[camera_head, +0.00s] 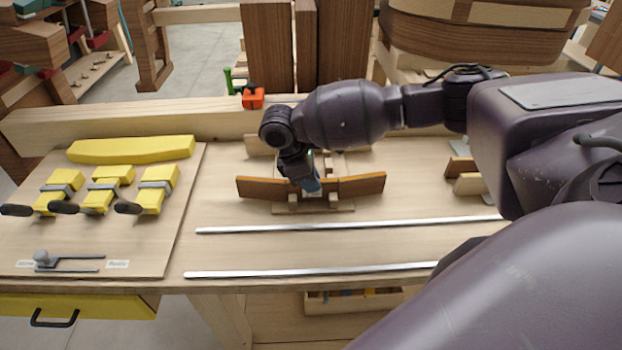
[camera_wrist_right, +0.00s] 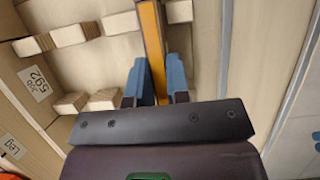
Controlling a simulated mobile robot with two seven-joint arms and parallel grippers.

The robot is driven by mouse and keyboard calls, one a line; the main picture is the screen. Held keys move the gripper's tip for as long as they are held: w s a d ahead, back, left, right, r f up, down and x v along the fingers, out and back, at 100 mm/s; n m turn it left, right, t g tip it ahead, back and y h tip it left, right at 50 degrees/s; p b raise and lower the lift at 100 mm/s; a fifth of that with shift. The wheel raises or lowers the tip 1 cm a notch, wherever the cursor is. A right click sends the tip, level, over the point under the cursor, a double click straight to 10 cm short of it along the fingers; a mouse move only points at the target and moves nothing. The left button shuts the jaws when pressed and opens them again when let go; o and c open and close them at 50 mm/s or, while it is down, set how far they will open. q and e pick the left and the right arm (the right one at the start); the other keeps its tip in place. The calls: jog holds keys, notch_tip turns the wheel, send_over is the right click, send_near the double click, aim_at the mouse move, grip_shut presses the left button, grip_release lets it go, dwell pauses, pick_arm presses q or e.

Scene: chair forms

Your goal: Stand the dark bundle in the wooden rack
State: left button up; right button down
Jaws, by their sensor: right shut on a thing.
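The dark bundle is a long, slightly bent brown piece (camera_head: 360,186) lying crosswise at mid-table. My right gripper (camera_head: 311,184) reaches down from above and is shut on its middle with blue fingers. In the right wrist view the fingers (camera_wrist_right: 155,80) stand on both sides of the bundle, seen as a narrow orange-brown strip (camera_wrist_right: 151,38). Pale wooden blocks of the rack (camera_head: 313,208) show in front of and behind the bundle. Rack blocks also show in the wrist view (camera_wrist_right: 69,103). I cannot tell whether the bundle rests on the rack. My left gripper is not in view.
A board (camera_head: 150,240) on the left holds yellow clamps (camera_head: 97,200) and a yellow curved piece (camera_head: 131,149). Two metal rails (camera_head: 340,226) run along the front. An orange item (camera_head: 253,98) sits on the back beam. More wooden blocks (camera_head: 468,184) stand right.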

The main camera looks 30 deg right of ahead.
jog(key=c, duration=1)
grip_release()
jog(key=b+v, duration=0.1)
jog(key=v, duration=0.8)
jog(key=shift+w+r, duration=0.1)
jog(key=shift+r, duration=0.15)
jog(key=shift+w+a+r, duration=0.1)
jog(key=shift+a+r, duration=0.1)
jog(key=shift+r, duration=0.35)
